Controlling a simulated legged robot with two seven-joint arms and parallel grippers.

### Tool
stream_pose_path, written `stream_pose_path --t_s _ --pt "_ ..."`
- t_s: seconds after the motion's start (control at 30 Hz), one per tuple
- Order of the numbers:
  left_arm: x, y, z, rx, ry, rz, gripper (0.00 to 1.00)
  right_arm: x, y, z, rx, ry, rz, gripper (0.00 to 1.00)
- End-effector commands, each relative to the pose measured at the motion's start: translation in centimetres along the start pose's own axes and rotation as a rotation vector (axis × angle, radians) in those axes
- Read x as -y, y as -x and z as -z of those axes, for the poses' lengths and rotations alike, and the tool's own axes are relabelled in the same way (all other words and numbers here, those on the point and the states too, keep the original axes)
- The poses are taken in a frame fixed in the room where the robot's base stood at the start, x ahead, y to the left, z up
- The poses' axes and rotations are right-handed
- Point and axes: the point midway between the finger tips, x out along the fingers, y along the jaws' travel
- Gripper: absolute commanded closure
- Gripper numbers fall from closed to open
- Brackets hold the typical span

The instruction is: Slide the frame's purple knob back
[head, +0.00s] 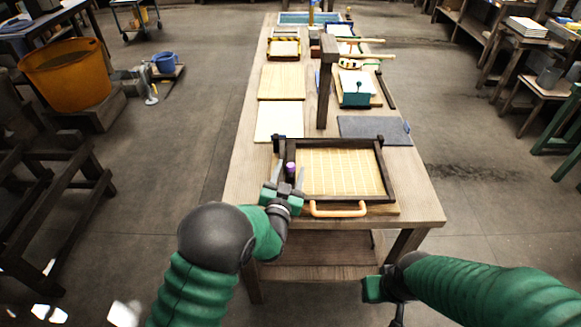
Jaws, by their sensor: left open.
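The dark wooden frame (388,184) lies on the near end of the long table, around a pale gridded screen (340,172). Its purple knob (291,168) sits on the left side of the frame. My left gripper (286,180) is open at the frame's left side. Its fingers point away from me, close to the knob; whether they touch it I cannot tell. My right gripper (385,294) is low, in front of the table's right corner, and its fingers are mostly hidden.
An orange handle (338,210) is at the frame's near edge. Behind the frame are a dark wooden post (324,90), a grey mat (374,130), pale boards (280,120) and a teal box (355,88). Bare table (420,190) lies right of the frame.

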Motion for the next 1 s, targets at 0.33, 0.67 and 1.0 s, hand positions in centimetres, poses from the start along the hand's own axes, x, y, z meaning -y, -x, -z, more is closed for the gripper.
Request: stream_pose_path --t_s 0.33,0.67,1.0 --pt "0.0 -1.7 -0.1 0.002 0.000 0.000 0.50 0.0 0.0 0.0 0.000 0.000 0.000 0.64" --pt "0.0 -1.7 0.0 0.001 0.000 0.000 0.84 0.0 0.0 0.0 0.000 0.000 0.000 0.64" --pt "0.0 -1.7 0.0 0.001 0.000 0.000 1.00 0.0 0.0 0.0 0.000 0.000 0.000 0.64"
